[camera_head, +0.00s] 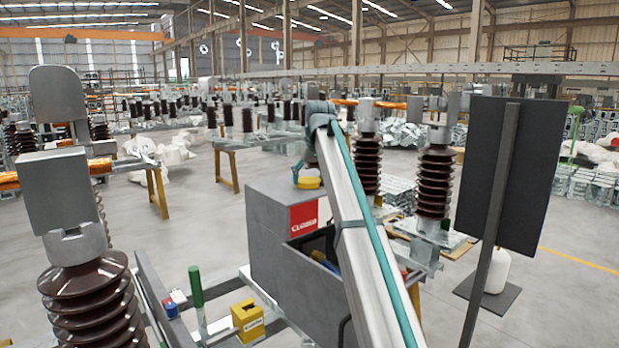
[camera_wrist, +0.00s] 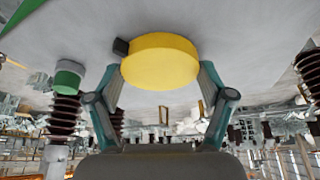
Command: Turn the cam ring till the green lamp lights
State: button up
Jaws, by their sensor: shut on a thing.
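The cam ring (camera_head: 308,183) is a yellow disc at the top of a grey cabinet (camera_head: 272,228). In the wrist view the yellow disc (camera_wrist: 160,62) fills the space between my two teal fingers, with a small black block (camera_wrist: 121,47) at its left edge. My gripper (camera_wrist: 160,76) is shut on the disc's sides. In the head view my arm hides much of the gripper and the cabinet's right side. A green cylinder with a pale end (camera_wrist: 68,76) shows left of the fingers in the wrist view; I cannot tell whether it is a lamp or lit.
A red "CLOSED" label (camera_head: 304,218) is on the cabinet. An open grey bin (camera_head: 318,285) is in front. A dark panel on a post (camera_head: 512,175) stands right. Brown insulators (camera_head: 88,300) stand near left. A yellow padlock-like block (camera_head: 247,321) and green-handled tool (camera_head: 196,287) are in front.

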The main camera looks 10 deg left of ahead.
dwell(0.3)
jog(key=o, duration=1)
jog(key=shift+o, duration=0.2)
jog(key=shift+r, duration=0.1)
jog(key=v, duration=1.2)
jog(key=shift+w, duration=0.1)
